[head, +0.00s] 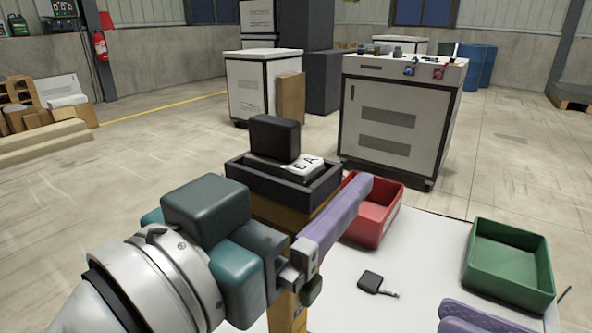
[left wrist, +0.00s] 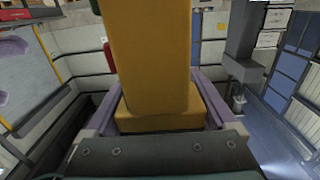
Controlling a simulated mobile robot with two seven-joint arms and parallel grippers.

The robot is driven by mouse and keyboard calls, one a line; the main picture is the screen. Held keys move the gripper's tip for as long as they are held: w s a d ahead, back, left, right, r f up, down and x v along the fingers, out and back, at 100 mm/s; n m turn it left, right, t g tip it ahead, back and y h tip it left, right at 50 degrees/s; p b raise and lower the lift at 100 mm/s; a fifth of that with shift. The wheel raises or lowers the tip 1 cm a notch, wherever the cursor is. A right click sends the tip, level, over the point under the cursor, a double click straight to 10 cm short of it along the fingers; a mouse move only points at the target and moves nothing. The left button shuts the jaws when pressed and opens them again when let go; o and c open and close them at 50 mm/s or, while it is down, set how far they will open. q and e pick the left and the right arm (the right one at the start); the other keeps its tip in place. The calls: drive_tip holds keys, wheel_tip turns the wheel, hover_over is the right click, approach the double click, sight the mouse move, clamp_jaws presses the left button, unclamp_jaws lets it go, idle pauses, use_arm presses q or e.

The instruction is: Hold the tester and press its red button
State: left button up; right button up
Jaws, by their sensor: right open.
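The tester, with a yellow body (head: 285,316) and a dark head (head: 250,178), stands upright in the middle of the head view. A white label reading "6A" and a black block show at its top. My left gripper (head: 335,215) has its purple fingers on either side of the yellow body and appears shut on it. In the left wrist view the yellow body (left wrist: 150,55) fills the space between the fingers. No red button shows in either view. My right gripper (head: 480,319) is open at the lower right edge, partly cut off, apart from the tester.
A white table (head: 415,255) carries a red bin (head: 385,208), a green bin (head: 509,262) and a small black object with a metallic tip (head: 370,281). A white cabinet (head: 393,120) with small items on top stands behind. Bare tabletop lies between the bins.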

use_arm(q)
clamp_jaws()
use_arm(e)
clamp_jaws()
idle(1.4)
idle(1.3)
